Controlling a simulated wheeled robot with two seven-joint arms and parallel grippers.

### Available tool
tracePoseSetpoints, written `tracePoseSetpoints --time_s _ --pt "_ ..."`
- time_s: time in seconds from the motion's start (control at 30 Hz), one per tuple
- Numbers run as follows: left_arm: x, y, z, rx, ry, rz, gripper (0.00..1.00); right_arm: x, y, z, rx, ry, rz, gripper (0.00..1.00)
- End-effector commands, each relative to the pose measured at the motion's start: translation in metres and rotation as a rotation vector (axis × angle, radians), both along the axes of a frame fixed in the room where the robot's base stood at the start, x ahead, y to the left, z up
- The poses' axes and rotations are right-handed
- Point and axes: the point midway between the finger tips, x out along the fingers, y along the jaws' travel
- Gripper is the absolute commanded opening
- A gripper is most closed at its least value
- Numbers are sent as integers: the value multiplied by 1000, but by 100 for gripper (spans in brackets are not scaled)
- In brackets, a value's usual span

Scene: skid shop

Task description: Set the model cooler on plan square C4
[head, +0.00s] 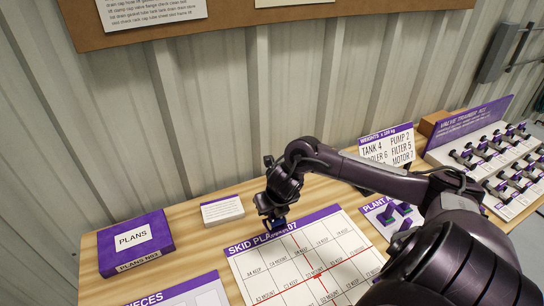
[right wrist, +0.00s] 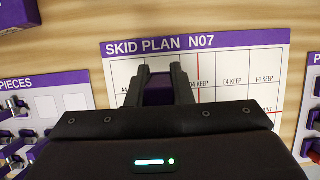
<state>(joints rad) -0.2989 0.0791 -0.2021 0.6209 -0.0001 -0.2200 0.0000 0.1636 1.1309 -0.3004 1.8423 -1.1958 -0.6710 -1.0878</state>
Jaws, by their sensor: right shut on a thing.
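The plan sheet headed SKID PLAN N07 (head: 345,266) lies on the wooden bench, with a purple header and a grid crossed by red lines. It also shows in the right wrist view (right wrist: 232,66). My right gripper (head: 274,226) is over its header edge in the head view. It is shut on a small dark purple-blue piece, the model cooler (right wrist: 158,92), mostly hidden by the fingers. In the right wrist view the gripper covers squares left of D4 in the top row, so C4 cannot be read there. My left gripper is out of view.
A purple PLANS box (head: 133,240) and a white card (head: 222,210) stand on the bench at left. A PIECES board (right wrist: 45,105) is left of the plan. A weights sign (head: 388,147), a plant board (head: 376,212) and a valve rack (head: 500,160) are at right. A corrugated wall rises behind.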

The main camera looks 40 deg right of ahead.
Motion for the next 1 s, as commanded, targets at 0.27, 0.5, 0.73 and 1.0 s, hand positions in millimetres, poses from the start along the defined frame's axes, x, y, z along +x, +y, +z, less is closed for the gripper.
tracePoseSetpoints --time_s 0.27,0.5,0.73,1.0 --pt "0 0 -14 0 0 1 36 0 -2 -16 2 -1 8 0" --pt "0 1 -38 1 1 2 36 0 -2 -44 2 -2 8 0" --pt "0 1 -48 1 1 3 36 0 -2 -55 2 -2 7 0" --pt "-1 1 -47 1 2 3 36 0 -2 -54 2 -2 7 0"
